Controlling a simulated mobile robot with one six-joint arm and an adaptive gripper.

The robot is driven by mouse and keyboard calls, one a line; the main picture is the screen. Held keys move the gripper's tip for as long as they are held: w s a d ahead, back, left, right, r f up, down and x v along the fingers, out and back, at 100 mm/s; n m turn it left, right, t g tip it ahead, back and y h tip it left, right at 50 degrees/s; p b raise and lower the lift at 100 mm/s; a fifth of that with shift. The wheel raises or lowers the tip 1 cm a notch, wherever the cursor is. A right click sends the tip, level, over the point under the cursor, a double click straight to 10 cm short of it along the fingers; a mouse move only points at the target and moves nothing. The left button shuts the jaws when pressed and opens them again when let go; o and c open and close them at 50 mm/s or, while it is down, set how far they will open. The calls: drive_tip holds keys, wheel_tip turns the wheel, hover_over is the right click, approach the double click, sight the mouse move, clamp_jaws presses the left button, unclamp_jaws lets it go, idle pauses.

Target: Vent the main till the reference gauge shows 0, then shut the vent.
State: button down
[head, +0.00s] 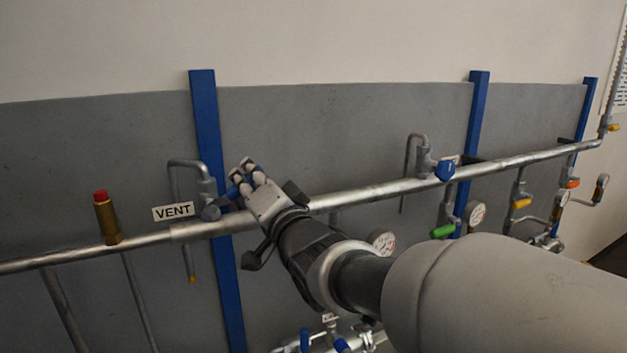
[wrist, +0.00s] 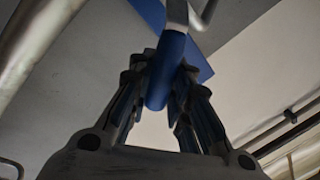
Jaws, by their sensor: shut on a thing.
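The vent valve (head: 207,190) stands on the silver main pipe (head: 375,192) beside a white VENT label (head: 173,211). Its thin outlet tube bends over and points down the panel. My gripper (head: 243,180) is at the valve, just right of its body. In the wrist view my gripper (wrist: 163,95) is shut on a blue handle (wrist: 166,75), which lies between the two fingers. The handle is mostly hidden in the head view. A gauge (head: 381,241) shows partly behind my arm. The dial readings are too small to tell, and I cannot tell which gauge is the reference.
A brass fitting with a red cap (head: 106,217) stands on the pipe at left. A second valve with a blue handle (head: 445,170) is further right, with a green handle (head: 443,231) and another gauge (head: 475,213) below. Blue posts (head: 208,120) back the pipe.

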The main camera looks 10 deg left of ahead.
wheel_tip(320, 180, down, 6)
drive_tip(key=w+d+m+t+h+b, duration=0.1)
drive_tip(key=m+b, duration=0.6)
drive_tip(key=m, duration=0.2)
drive_tip(key=shift+d+t+b, duration=0.25)
drive_tip(key=shift+t+b, duration=0.05)
drive_tip(key=shift+b, duration=0.1)
drive_tip(key=shift+h, duration=0.4)
drive_tip(key=c, duration=1.5)
unclamp_jaws()
drive_tip(key=shift+r, duration=0.15)
drive_tip(key=shift+o, duration=0.2)
drive_tip(key=shift+s, duration=0.1)
drive_tip(key=shift+s+d+r, duration=0.1)
drive_tip(key=v, duration=1.2)
